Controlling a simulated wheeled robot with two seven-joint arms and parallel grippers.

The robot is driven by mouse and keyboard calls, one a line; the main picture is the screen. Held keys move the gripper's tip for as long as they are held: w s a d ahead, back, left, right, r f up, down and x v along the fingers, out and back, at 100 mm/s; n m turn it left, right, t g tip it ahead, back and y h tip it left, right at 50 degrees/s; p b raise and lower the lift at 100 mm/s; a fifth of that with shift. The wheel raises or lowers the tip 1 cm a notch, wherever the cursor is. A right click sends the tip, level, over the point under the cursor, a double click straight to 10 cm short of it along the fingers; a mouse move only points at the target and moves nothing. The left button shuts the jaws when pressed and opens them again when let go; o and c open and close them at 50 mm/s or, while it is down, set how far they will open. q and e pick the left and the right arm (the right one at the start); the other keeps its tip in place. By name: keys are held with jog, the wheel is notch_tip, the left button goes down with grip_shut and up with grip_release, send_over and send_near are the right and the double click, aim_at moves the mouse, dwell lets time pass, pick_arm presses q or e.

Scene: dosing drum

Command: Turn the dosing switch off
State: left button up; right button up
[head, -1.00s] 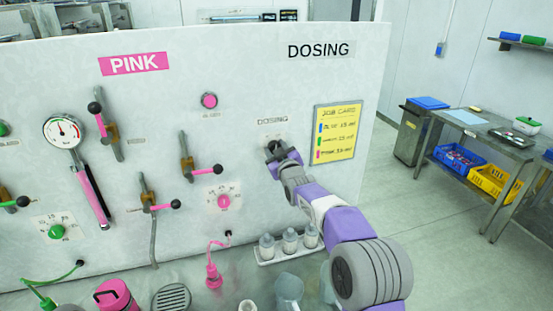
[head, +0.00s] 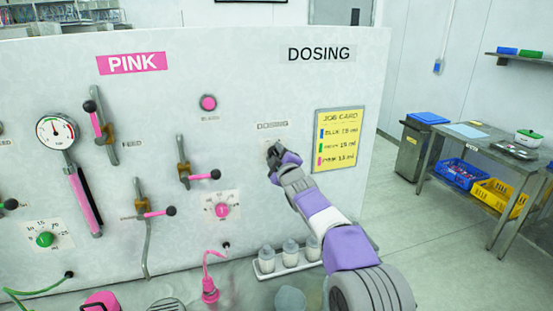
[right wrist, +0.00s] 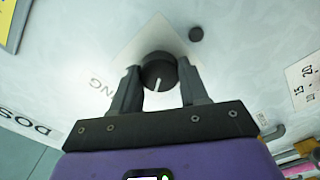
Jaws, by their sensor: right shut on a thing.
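The dosing switch is a dark round knob (right wrist: 158,70) with a white pointer line, on a pale square plate below the small DOSING label (head: 272,125) on the white panel. In the right wrist view its pointer line runs down toward my gripper, tilted slightly left. My right gripper (right wrist: 158,88) is shut on the knob, one finger on each side. In the head view my right gripper (head: 274,157) is at the switch and mostly hides the knob. My left gripper is not in view.
A yellow job card (head: 340,139) hangs right of the switch. Pink-handled valves, a pink dial (head: 222,210) and a gauge (head: 56,131) are to the left. A rack of bottles (head: 290,258) stands below my right arm. A steel table (head: 480,143) is at far right.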

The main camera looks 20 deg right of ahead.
dwell(0.4)
jog(key=o, duration=1.1)
jog(key=shift+c, duration=0.2)
jog(key=shift+s, duration=0.1)
jog(key=s+b, duration=0.3)
jog(key=s, duration=0.4)
jog(key=shift+s+d, duration=0.15)
jog(key=shift+s, duration=0.05)
